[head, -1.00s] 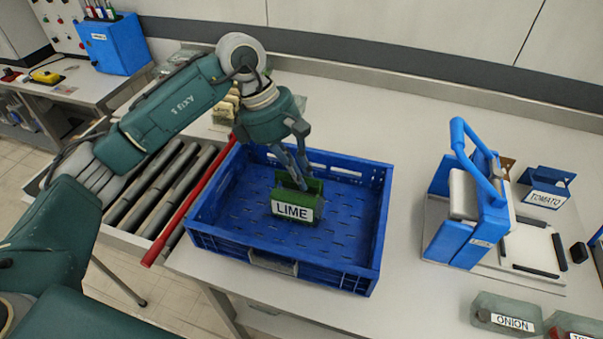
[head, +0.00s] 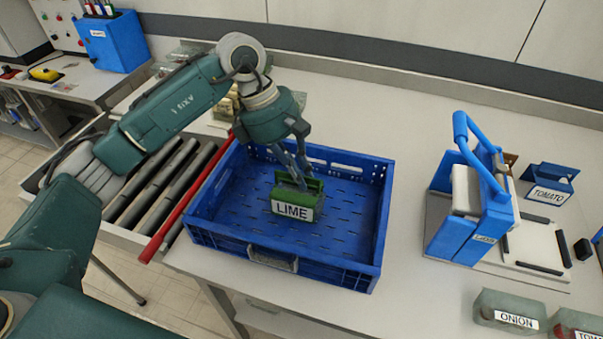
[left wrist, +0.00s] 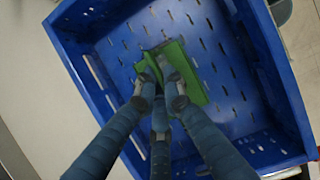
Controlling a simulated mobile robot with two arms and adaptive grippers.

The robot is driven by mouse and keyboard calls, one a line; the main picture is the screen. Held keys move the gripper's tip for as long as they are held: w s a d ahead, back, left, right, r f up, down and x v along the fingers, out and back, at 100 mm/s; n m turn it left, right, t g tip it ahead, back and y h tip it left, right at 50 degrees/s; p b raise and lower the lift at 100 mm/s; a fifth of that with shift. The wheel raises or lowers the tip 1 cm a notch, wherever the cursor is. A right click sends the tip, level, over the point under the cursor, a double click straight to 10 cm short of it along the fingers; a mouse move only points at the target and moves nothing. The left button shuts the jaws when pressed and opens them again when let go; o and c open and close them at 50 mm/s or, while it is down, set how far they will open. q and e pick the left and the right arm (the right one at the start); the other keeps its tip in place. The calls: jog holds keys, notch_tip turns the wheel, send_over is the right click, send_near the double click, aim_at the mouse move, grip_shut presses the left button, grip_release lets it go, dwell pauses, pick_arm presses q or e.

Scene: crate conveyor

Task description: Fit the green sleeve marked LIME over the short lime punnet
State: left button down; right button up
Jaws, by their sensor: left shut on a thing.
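The green sleeve (head: 311,190) has a white label reading LIME facing the front. It is inside the blue crate (head: 205,235), near the middle of its floor. My left gripper (head: 302,182) reaches down from above with its fingers shut on the sleeve at its upper part. In the left wrist view the fingers (left wrist: 160,85) meet at the green sleeve (left wrist: 188,68) and cover part of it. A greyish patch shows inside the sleeve's top, but I cannot tell whether it is the lime punnet. My right gripper is not in view.
The crate's walls (left wrist: 75,70) surround the sleeve, with bare floor around it. A red bar (head: 190,198) and rollers (head: 155,190) lie left of the crate. A blue stand with a handle (head: 487,225), a TOMATO holder (head: 549,190) and an ONION punnet (head: 507,312) stand right.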

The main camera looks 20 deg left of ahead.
pick_arm(q)
jog(key=shift+f, duration=0.15)
jog(key=shift+f+b, duration=0.85)
jog(key=shift+b, duration=0.05)
jog(key=c, duration=1.8)
grip_release()
jog(key=o, duration=0.3)
jog(key=shift+o, duration=0.2)
